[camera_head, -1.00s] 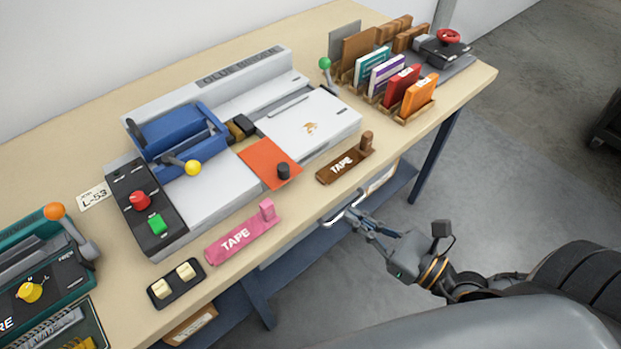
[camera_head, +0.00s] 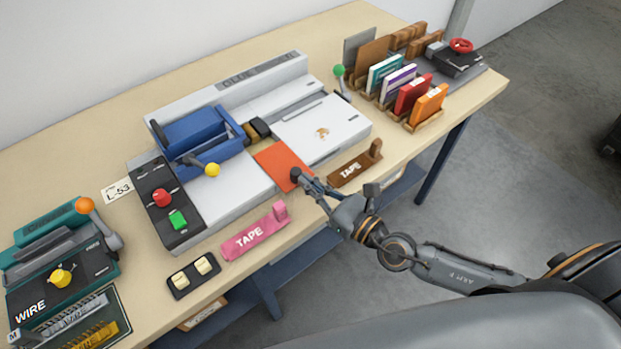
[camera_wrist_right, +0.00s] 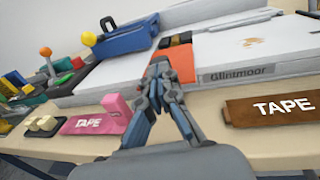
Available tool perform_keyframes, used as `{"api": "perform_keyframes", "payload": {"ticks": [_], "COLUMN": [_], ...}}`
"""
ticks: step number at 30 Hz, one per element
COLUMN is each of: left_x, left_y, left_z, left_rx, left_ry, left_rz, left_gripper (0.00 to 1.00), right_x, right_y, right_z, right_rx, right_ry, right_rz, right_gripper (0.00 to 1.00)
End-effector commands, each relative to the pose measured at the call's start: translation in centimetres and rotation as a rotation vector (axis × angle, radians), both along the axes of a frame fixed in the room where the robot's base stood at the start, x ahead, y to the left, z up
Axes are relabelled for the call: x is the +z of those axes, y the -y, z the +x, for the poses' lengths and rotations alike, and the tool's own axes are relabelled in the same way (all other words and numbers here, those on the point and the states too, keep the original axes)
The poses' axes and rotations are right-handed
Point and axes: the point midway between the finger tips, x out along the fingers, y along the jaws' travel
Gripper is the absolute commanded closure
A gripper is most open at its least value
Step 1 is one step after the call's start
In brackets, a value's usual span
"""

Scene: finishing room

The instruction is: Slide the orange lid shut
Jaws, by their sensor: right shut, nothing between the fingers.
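The orange lid (camera_head: 281,163) lies flat on the front of the white binding machine (camera_head: 228,193), between the machine's left white top and its right white top. It also shows in the right wrist view (camera_wrist_right: 182,62), partly behind the fingers. The lid's dark knob is hidden in the head view, behind my right gripper's fingertips. My right gripper (camera_head: 298,178) is at the lid's front right part, where the knob stood. Its fingers are shut and hold nothing; in the right wrist view the gripper (camera_wrist_right: 160,72) covers the knob's area. I cannot tell whether they touch it. My left gripper is not in view.
A pink tape holder (camera_head: 254,233) and a brown one (camera_head: 354,166) lie at the table's front, either side of my right arm. A blue carriage with a yellow-knobbed lever (camera_head: 212,170) stands left of the lid. A teal wire machine (camera_head: 62,275) is at far left.

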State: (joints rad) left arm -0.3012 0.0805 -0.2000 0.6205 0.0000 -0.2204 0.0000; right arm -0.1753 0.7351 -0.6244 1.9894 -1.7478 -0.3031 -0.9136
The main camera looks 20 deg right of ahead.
Motion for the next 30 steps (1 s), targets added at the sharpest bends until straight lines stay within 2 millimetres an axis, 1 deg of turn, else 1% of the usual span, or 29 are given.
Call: {"api": "perform_keyframes", "payload": {"ticks": [10,13,14,17,21,24,27,30], "left_x": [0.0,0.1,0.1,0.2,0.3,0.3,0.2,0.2], "left_y": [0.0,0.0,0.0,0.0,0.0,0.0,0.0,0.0], "left_z": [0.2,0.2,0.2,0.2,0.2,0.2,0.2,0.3], "left_rx": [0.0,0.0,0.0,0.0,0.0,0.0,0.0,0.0], "left_ry": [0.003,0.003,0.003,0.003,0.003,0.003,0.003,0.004], "left_rz": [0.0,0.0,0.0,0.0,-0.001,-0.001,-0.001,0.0], "left_gripper": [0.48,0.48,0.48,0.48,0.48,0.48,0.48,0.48], "right_x": [-0.1,0.0,0.1,0.1,0.2,0.1,0.0,0.0], "right_y": [-0.1,-0.3,-0.4,-1.3,-2.7,-3.5,-4.0,-4.3], "right_z": [0.1,1.0,1.4,3.8,7.6,9.8,11.1,11.8], "right_rx": [0.0,-0.003,-0.004,-0.005,-0.004,-0.003,-0.002,-0.001], "right_ry": [0.0,0.002,0.004,0.004,0.003,0.003,0.001,0.001], "right_rz": [0.0,0.0,0.002,0.003,0.004,0.003,0.0,0.0], "right_gripper": [1.0,1.0,1.0,1.0,1.0,1.0,1.0,1.0]}}
